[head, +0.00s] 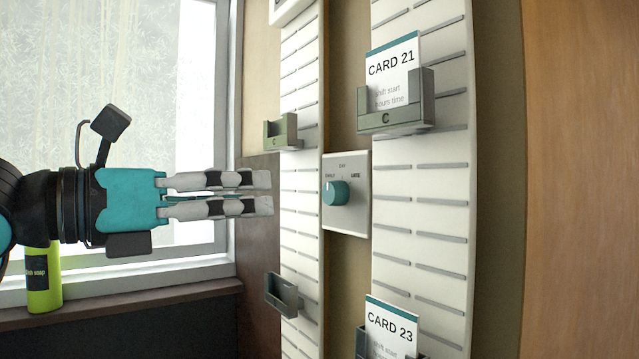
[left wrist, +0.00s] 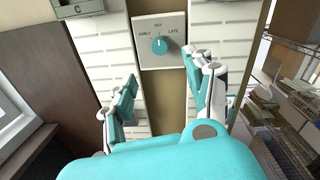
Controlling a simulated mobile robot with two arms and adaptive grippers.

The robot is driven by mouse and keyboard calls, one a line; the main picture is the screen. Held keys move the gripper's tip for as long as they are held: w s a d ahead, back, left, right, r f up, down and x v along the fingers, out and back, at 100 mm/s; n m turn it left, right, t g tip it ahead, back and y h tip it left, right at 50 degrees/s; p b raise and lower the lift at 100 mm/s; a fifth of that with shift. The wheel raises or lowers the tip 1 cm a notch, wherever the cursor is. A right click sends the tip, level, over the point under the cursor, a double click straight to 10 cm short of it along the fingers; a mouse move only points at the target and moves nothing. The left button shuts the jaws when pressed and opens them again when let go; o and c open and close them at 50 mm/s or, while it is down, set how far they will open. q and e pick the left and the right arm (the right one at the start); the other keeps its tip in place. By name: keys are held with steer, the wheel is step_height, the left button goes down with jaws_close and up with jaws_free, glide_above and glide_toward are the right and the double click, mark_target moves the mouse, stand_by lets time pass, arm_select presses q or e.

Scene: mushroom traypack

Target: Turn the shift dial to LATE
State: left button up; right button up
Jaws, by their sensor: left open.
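The shift dial is a teal knob (head: 336,192) on a pale square plate (head: 346,222) between two white card racks. In the left wrist view the knob (left wrist: 160,45) shows near the top centre, with EARLY at left, LATE at right and a middle label above. Its white mark appears to point up at the middle label. My left gripper (head: 272,194) reaches in from the left at about dial height, its tips short of the knob. In the left wrist view its fingers (left wrist: 163,88) stand apart, with nothing between them. My right gripper is not in view.
Card 21 (head: 392,65) sits in a holder on the right rack (head: 425,180), with card 23 (head: 391,325) below. The left rack (head: 300,225) carries two empty-looking holders. A green soap bottle (head: 42,285) stands on the window sill behind my left arm.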

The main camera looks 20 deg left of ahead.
mark_target(328, 196)
arm_select(q)
steer(key=p+x, duration=0.3)
steer(key=x, duration=0.7)
steer(key=shift+d+r+p, duration=0.1)
steer(key=shift+p, duration=0.2)
steer(key=shift+w+d, duration=0.35)
steer(key=shift+w, duration=0.2)
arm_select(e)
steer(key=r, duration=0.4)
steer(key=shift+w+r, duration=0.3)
